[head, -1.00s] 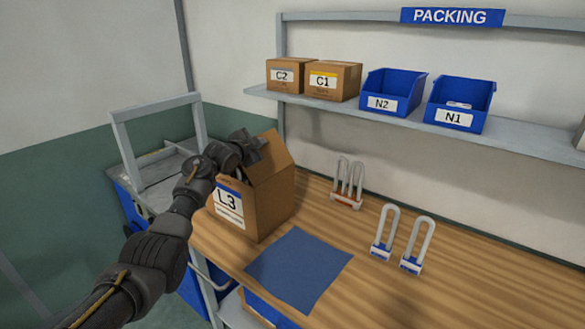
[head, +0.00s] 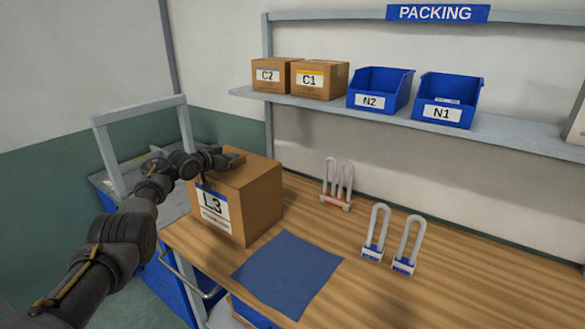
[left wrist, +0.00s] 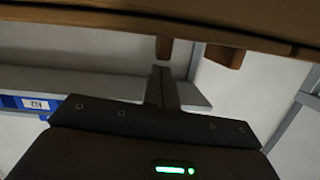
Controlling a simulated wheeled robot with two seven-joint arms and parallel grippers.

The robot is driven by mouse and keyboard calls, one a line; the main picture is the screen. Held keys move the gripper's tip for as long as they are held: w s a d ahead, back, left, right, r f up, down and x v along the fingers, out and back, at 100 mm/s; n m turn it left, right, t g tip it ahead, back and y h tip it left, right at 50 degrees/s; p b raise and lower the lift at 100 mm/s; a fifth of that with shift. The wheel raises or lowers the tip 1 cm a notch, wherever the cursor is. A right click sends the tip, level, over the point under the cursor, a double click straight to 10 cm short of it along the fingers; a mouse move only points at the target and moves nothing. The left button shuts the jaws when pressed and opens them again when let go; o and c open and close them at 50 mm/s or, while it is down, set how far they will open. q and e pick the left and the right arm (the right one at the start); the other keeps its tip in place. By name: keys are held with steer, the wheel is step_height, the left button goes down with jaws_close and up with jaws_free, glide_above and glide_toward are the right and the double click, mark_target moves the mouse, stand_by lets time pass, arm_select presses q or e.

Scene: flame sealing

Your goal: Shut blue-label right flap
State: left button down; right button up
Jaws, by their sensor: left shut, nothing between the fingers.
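The cardboard box marked L3 (head: 262,200) stands on the left end of the wooden bench, its blue-edged label (head: 212,207) on the near left face. Its right flap (head: 258,168) now lies about level across the top, with no flap standing up. My left gripper (head: 232,158) is shut and empty at the box top, over or against the flap; I cannot tell whether it touches. In the left wrist view my shut fingers (left wrist: 161,85) point at a brown cardboard edge (left wrist: 130,27) close by. The left part of the box top is hidden by my gripper. My right gripper is not in view.
A blue mat (head: 288,272) lies in front of the box. An orange-based looped item (head: 338,185) and two blue-based ones (head: 376,232) stand to the right. The shelf above holds cartons C2 (head: 270,76) and C1 (head: 320,80) and blue bins N2 (head: 380,90) and N1 (head: 447,100).

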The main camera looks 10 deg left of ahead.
arm_select(q)
steer(key=shift+a+f, duration=0.2)
steer(key=shift+f, duration=0.2)
steer(key=shift+w, duration=0.1)
steer(key=shift+d, duration=0.1)
step_height(320, 180, up, 4)
steer(key=p, duration=0.3)
steer(key=shift+r, duration=0.25)
steer(key=b+v, duration=0.2)
steer(key=v, duration=0.8)
steer(key=shift+f+b, duration=0.3)
steer(key=shift+f, duration=0.05)
